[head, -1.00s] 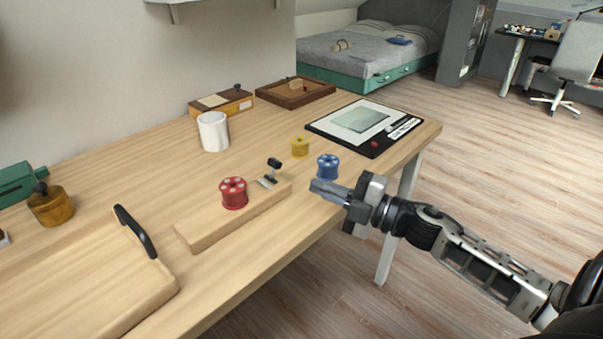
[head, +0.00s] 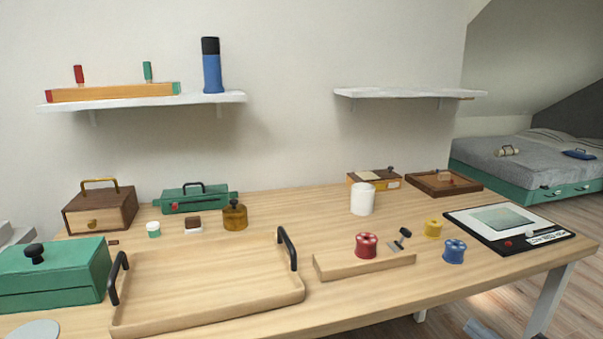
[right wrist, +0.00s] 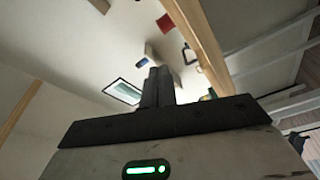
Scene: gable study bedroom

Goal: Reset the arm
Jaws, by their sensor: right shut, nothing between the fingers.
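My right gripper (right wrist: 157,88) shows in the right wrist view with its two fingers together and nothing between them. It points up toward a pale ceiling with wooden beams, and no table object is near the fingertips. In the head view a small blue-grey piece at the bottom edge, below the table's front right, may be part of my right gripper, but too little shows to be sure. My left gripper is in neither view.
Shelves hang above.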

